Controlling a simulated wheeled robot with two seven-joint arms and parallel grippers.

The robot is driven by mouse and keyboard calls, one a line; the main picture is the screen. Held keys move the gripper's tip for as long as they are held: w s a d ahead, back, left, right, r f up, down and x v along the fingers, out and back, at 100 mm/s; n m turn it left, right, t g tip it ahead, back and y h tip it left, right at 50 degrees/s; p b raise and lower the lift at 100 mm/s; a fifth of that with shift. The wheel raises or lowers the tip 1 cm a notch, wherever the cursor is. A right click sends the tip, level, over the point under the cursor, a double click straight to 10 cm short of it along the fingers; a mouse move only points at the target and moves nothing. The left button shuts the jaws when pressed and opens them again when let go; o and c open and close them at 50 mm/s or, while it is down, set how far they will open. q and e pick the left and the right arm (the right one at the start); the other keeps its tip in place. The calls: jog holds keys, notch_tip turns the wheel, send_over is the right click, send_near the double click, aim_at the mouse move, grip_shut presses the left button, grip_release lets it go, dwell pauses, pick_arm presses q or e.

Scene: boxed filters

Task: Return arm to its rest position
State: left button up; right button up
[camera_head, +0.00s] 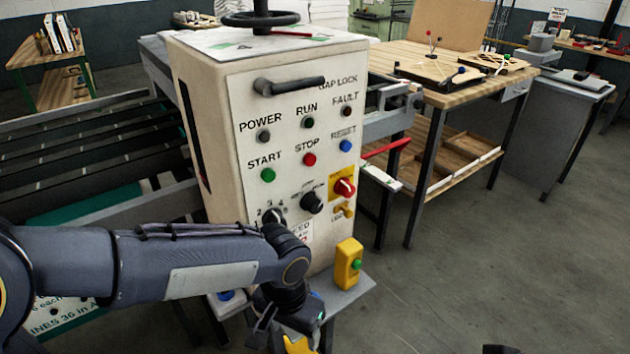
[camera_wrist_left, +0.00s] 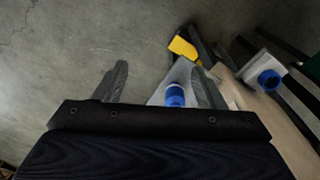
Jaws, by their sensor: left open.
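My left arm (camera_head: 190,268) reaches in from the left in the head view, in front of a cream control box. My left gripper (camera_head: 290,330) hangs low at the box's front, by the small grey shelf. In the left wrist view its two fingers (camera_wrist_left: 160,82) stand wide apart with nothing gripped. A blue cylinder-like part (camera_wrist_left: 175,95) shows beyond the fingers, close to the right finger in the picture.
The control box (camera_head: 225,100) carries buttons, knobs and a handle. A yellow box with a green button (camera_head: 348,262) stands on the shelf (camera_head: 350,290). A blue-topped white box (camera_head: 227,297) is beside my wrist. A wooden workbench (camera_head: 440,95) is behind; the floor at right is clear.

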pick_arm(q)
jog(key=s+a+r+n+t+h, duration=0.1)
jog(key=s+a+r+n+t, duration=0.1)
jog(key=s+a, duration=0.3)
jog(key=s+a+r+n+t+h+p, duration=0.1)
jog(key=s+a+r+n, duration=0.4)
jog(key=a, duration=0.6)
jog(key=shift+s+a+r+t+h, duration=0.3)
jog(key=shift+s+t+h, duration=0.35)
jog(key=shift+t, duration=0.55)
jog(key=shift+f, duration=0.1)
